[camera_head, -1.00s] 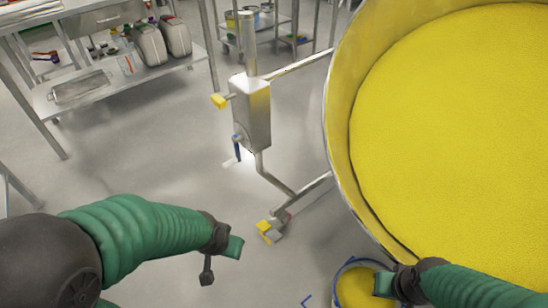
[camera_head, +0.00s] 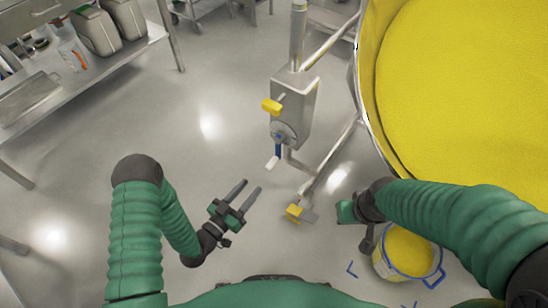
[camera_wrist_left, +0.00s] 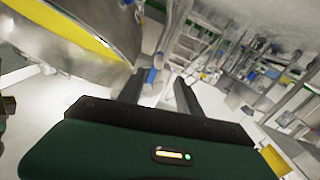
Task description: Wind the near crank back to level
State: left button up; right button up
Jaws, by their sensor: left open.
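The near crank (camera_head: 278,150) is a blue arm with a white handle on the lower front of a steel gearbox (camera_head: 297,95). The arm hangs down from a round hub, with the handle at its lower end. My left gripper (camera_head: 250,186) is open and empty, below and left of the crank, its fingers pointing up towards it with a gap between. In the left wrist view, the blue crank arm (camera_wrist_left: 152,75) shows between the two fingers, beyond their tips. My right gripper (camera_head: 347,212) is at the right, by the yellow bucket; its fingers cannot be made out.
A large steel bowl (camera_head: 366,95) of yellow powder fills the upper right. A bucket (camera_head: 408,252) of yellow powder stands on the floor. A yellow-capped foot (camera_head: 295,211) and yellow knob (camera_head: 271,106) are on the stand. A steel shelf (camera_head: 110,62) stands upper left; floor between is clear.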

pick_arm(q)
jog(key=b, duration=0.2)
send_near(277, 158)
jog(key=w+d+f, duration=0.1)
jog(key=w, duration=0.1)
jog(key=b+x, duration=0.2)
jog(key=x, duration=0.5)
jog(key=shift+w+a+f, duration=0.1)
jog(key=shift+a+f, duration=0.1)
jog(key=shift+w+d+r, duration=0.15)
jog(key=shift+w+d, duration=0.25)
jog(key=shift+d, duration=0.15)
jog(key=shift+a, duration=0.15)
grip_shut()
pick_arm(e)
jog(key=f, duration=0.5)
jog(key=shift+d, duration=0.35)
